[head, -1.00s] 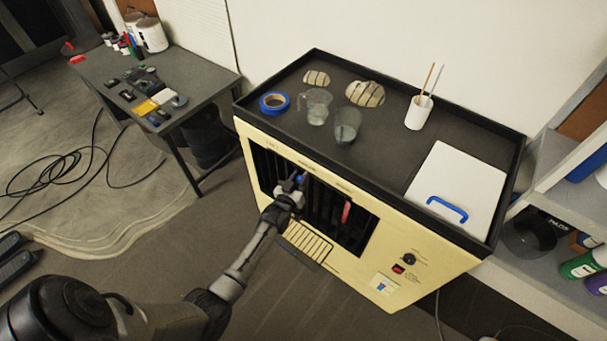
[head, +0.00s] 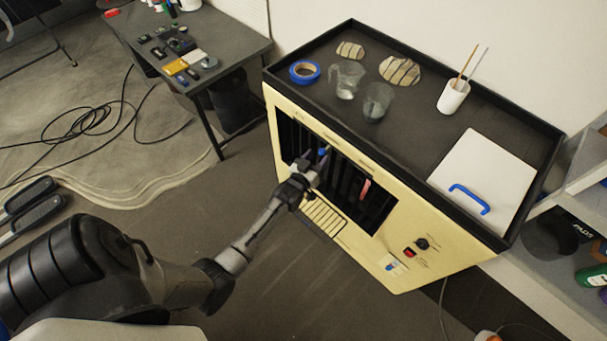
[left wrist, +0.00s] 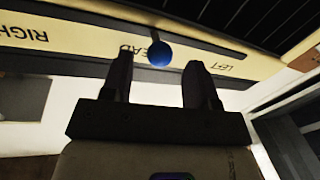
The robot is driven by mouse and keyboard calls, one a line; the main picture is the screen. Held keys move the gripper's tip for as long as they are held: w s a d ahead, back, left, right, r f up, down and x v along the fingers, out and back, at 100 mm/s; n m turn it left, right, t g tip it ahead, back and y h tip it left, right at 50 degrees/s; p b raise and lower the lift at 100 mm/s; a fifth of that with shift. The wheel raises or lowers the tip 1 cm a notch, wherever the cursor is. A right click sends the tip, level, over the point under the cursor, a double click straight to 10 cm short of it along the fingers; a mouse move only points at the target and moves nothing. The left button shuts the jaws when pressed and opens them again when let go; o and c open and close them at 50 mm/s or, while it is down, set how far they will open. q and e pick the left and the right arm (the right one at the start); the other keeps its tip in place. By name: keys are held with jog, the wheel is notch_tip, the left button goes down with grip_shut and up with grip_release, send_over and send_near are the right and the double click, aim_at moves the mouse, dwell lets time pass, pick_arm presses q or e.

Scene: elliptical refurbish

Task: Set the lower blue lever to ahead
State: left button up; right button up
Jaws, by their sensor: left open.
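The blue lever's round knob (left wrist: 159,53) shows in the left wrist view, beside the upside-down word ending in "EAD" on a cream label strip (left wrist: 88,45). "RIGHT" is printed to its left and "LEFT" to its right. My left gripper (left wrist: 160,68) is open, with its two fingers on either side of the knob; I cannot tell whether they touch it. In the head view, my left gripper (head: 314,162) is at the opening in the cabinet's front, by a small blue tip (head: 323,152). My right gripper is not in view.
The cream cabinet (head: 350,262) has a red handle (head: 365,189) in the same opening, right of my gripper. Its black top tray (head: 412,130) holds blue tape (head: 305,72), clear cups, a white pot (head: 453,97) and a white panel.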

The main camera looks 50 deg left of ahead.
pick_arm(q)
jog(key=v, duration=1)
jog(key=shift+s, duration=0.15)
